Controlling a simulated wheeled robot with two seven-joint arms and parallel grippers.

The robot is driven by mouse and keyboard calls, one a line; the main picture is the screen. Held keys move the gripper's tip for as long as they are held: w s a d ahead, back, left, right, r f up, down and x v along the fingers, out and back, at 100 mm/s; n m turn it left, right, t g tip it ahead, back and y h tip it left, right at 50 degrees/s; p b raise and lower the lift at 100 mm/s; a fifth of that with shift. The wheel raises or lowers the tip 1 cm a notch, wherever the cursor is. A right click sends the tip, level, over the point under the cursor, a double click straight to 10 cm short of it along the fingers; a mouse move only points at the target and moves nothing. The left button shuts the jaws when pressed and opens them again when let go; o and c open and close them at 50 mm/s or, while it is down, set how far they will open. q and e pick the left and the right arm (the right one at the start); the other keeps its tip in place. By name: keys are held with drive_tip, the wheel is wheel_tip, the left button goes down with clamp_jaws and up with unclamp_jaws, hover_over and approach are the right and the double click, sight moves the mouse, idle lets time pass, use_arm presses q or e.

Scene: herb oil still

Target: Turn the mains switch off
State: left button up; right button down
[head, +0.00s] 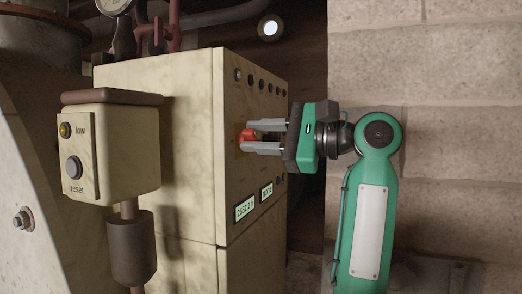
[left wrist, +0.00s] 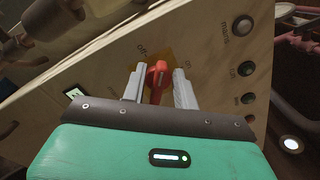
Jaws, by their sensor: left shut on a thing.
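The mains switch is a red rotary handle (head: 248,135) on a yellow plate on the front face of a cream cabinet (head: 160,140). In the left wrist view the red handle (left wrist: 157,78) stands between the words "off" on the left and "on" on the right; which one it points to I cannot tell for sure. My left gripper (head: 265,137) reaches it from the right in the head view. Its two grey fingers (left wrist: 155,88) are shut on the handle, one on each side, and hide part of it. My right gripper is not in view.
A "mains" lamp (left wrist: 242,27) and several knobs sit along the cabinet's face. Two small displays (head: 244,208) are below the switch. A cream box with a reset button (head: 74,167) stands at the left. A block wall (head: 440,60) is behind my arm.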

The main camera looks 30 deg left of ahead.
use_arm(q)
drive_tip(key=shift+s+f+n+b, duration=0.15)
drive_tip(key=shift+n+b, duration=0.45)
drive_tip(key=shift+n, duration=0.7)
drive_tip(key=shift+w+f+n+b, duration=0.15)
drive_tip(key=shift+n+b, duration=0.5)
drive_tip(key=shift+n, duration=0.65)
drive_tip(key=shift+s+f+n+b, duration=0.2)
drive_tip(key=shift+n+b, duration=0.4)
drive_tip(key=shift+n, duration=0.7)
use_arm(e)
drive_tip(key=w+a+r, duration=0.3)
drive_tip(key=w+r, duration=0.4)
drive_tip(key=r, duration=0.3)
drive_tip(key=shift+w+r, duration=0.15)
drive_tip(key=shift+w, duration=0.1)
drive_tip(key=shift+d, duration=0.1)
use_arm(q)
drive_tip(key=o, duration=0.6)
drive_tip(key=shift+w+a, duration=0.1)
